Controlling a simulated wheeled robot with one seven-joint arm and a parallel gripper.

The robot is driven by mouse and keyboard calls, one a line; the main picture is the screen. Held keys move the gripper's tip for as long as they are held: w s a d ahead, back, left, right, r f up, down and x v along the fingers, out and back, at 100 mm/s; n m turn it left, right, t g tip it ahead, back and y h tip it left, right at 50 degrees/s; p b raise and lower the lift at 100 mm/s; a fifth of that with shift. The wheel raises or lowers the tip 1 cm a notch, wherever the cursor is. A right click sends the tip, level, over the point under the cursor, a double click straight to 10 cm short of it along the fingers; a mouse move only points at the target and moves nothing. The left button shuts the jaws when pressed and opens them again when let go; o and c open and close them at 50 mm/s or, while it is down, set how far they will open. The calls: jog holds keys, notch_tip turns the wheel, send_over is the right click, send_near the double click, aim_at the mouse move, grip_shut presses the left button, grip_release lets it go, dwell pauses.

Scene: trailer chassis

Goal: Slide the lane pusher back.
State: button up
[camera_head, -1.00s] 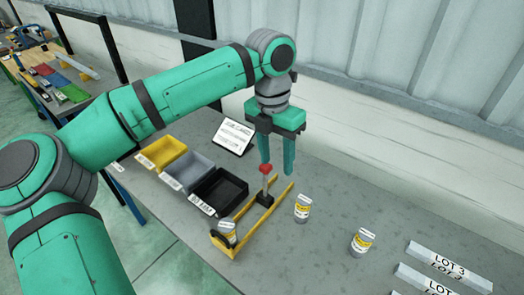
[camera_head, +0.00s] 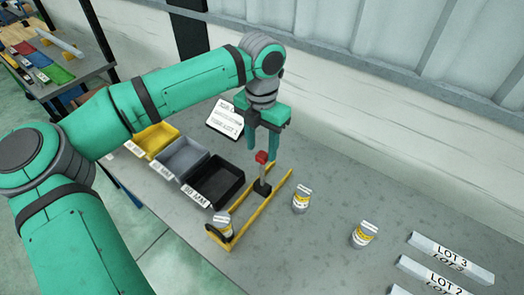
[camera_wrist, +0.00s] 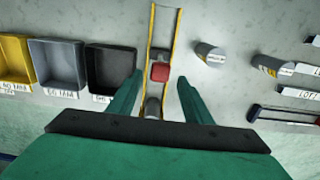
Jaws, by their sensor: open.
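The lane pusher is a dark block with an upright post and a red knob (camera_head: 262,157), standing in a lane with yellow rails (camera_head: 276,199). In the wrist view the red knob (camera_wrist: 160,72) lies between the yellow rails, just beyond my fingertips and roughly centred between them. A white and yellow labelled can (camera_head: 224,226) stands at the near end of the lane. My gripper (camera_head: 261,150) points down over the lane at the knob, its two green fingers apart. It also shows open in the wrist view (camera_wrist: 153,82). I cannot tell whether a finger touches the knob.
Yellow, grey and black bins (camera_head: 217,182) stand left of the lane. Two labelled cans (camera_head: 301,199) stand apart on the grey table to the right. LOT bars (camera_head: 450,257) lie at the right. A white sign (camera_head: 225,118) stands behind the bins.

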jog(key=shift+w+d+f, duration=0.15)
jog(key=shift+f, duration=1.2)
jog(key=shift+c, duration=0.3)
